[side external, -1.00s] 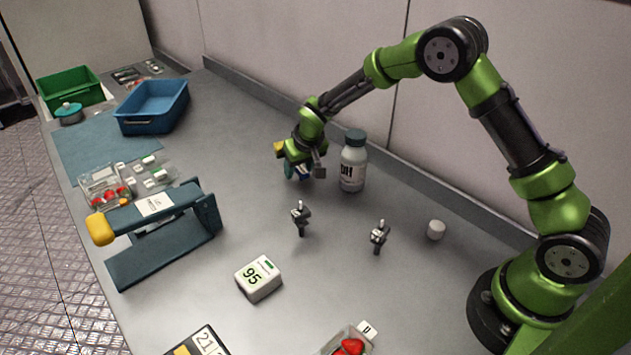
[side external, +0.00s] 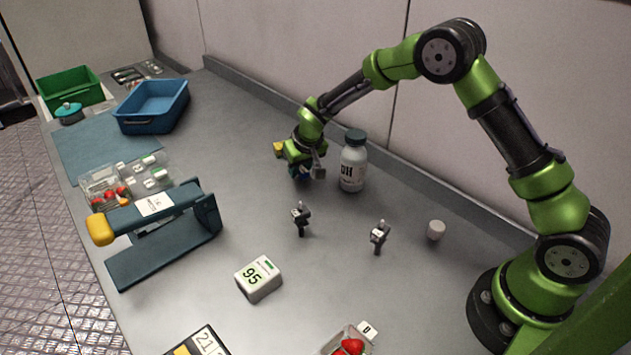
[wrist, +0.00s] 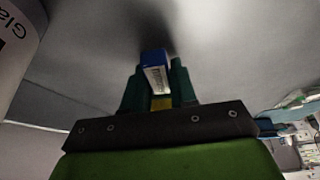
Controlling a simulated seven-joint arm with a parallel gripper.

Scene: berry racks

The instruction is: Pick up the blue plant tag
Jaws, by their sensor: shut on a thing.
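My gripper (side external: 301,177) is low over the grey bench, just left of a white bottle. In the wrist view my gripper (wrist: 157,82) is shut on the blue plant tag (wrist: 154,57), a small piece with a blue top and a white printed face, held upright between two dark green fingers. A bit of yellow shows below it between the fingers. In the side view the tag is mostly hidden by the gripper, with only a dark blue patch at the fingertips. I cannot tell whether the tag touches the bench.
The white bottle (side external: 353,165) with a dark cap stands close to the gripper's right. Two small dark clips (side external: 301,219) stand in front. A blue sealer-like device (side external: 160,240), berry boxes (side external: 100,180) and a blue crate (side external: 152,124) are to the left. Bench around (side external: 230,150) is clear.

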